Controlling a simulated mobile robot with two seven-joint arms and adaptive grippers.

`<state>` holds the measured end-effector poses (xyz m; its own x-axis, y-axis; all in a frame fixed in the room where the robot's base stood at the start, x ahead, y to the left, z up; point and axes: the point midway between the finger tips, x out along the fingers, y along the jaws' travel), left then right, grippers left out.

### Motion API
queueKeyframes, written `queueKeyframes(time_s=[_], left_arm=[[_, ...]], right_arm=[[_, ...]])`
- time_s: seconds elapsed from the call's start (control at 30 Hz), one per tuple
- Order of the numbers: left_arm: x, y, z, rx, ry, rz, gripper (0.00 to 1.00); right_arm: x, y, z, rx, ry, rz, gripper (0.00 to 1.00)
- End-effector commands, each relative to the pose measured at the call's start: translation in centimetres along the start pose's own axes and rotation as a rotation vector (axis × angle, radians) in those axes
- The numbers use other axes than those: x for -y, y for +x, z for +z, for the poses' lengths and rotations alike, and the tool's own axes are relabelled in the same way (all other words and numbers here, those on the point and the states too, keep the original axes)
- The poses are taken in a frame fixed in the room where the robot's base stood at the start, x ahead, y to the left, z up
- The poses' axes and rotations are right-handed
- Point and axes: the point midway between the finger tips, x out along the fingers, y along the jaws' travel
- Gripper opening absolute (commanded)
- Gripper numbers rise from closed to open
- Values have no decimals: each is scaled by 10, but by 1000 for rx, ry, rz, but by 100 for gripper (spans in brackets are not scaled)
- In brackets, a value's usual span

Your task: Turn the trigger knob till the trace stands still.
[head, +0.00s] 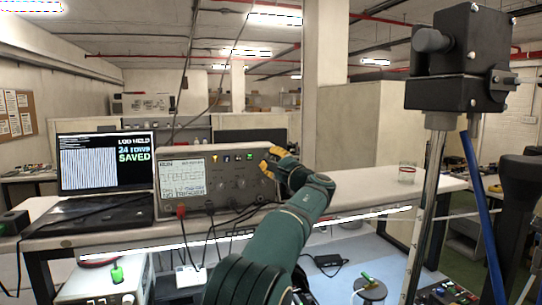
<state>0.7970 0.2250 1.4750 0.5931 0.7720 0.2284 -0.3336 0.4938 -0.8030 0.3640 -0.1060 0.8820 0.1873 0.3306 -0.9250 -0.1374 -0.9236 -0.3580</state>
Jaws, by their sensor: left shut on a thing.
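The oscilloscope (222,201) stands on the bench, its grey front facing me. One frame cannot show whether the trace moves. My left gripper (272,160), with yellow-orange fingers, is shut at the upper right of the front panel. It appears to be closed on the trigger knob, which the fingers hide. My green forearm comes up from below and covers part of the panel's right side. My right gripper is not in view.
A laptop (106,165) left of the oscilloscope reads "LOG HELD", "SAVED". Cables hang from the oscilloscope's front over the bench edge. A black box on a metal post (459,60) rises at the right.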

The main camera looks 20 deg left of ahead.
Motion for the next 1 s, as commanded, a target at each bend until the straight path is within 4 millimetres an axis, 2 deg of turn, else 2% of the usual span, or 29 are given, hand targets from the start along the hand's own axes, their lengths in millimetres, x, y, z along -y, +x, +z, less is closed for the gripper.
queueKeyframes(time_s=[0.4,0.7,1.0], left_arm=[[4,1,2,0,-364,150,0],[4,1,2,0,-592,243,0],[4,1,2,0,-728,299,0]], right_arm=[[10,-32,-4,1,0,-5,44],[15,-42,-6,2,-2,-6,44],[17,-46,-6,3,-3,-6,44]])
